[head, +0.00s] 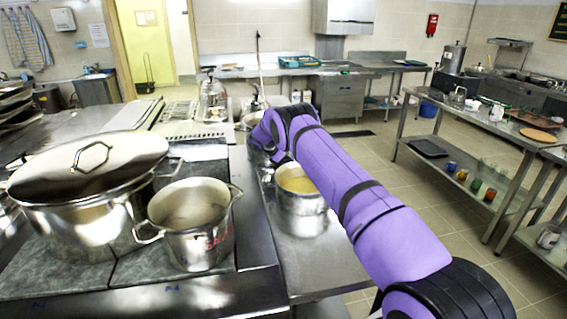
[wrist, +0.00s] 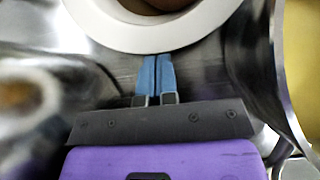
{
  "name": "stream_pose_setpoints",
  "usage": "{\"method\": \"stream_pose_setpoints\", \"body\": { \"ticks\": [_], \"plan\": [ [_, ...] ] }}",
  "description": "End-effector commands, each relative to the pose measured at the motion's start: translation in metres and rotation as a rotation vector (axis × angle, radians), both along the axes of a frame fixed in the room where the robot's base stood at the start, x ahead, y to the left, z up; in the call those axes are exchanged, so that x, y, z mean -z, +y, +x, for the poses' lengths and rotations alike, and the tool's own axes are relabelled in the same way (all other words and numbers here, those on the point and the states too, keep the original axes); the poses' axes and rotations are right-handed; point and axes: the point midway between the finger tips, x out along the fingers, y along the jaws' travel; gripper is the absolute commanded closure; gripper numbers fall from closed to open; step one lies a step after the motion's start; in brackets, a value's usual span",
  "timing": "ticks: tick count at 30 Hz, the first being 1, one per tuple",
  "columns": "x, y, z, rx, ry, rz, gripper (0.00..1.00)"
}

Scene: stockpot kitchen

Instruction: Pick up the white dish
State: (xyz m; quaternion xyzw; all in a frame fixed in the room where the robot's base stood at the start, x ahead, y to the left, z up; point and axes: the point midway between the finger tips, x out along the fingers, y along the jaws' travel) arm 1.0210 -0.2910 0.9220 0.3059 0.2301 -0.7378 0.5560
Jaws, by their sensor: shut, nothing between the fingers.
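In the wrist view the white dish (wrist: 150,40) is at the top, cut off by the frame edge. It has a wide pale rim and something brown inside. My gripper (wrist: 157,60) has two blue fingers pressed together, with nothing between them. The fingertips point at the near rim of the dish and appear at or just short of it; I cannot tell whether they touch. In the head view my purple arm reaches over the metal counter and hides the gripper. I cannot make out the dish there.
A steel pot with yellow contents (head: 299,205) stands on the counter beside my arm; a pot also shows at the right of the wrist view (wrist: 262,75). A large lidded stockpot (head: 80,215) and a smaller open pot (head: 195,240) stand at left. Open floor lies right.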

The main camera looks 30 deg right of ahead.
Motion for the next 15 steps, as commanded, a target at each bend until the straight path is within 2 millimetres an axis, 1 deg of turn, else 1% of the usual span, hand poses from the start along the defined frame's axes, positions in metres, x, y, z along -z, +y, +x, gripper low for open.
{"method": "stream_pose_setpoints", "body": {
  "ticks": [11,13,15],
  "plan": [
    [0.0,-0.003,-0.001,0.001,0.001,0.0,1.0],
    [0.0,-0.01,-0.003,0.002,0.001,-0.001,1.0],
    [0.0,-0.023,-0.007,0.005,0.001,-0.002,1.0]
  ]
}}
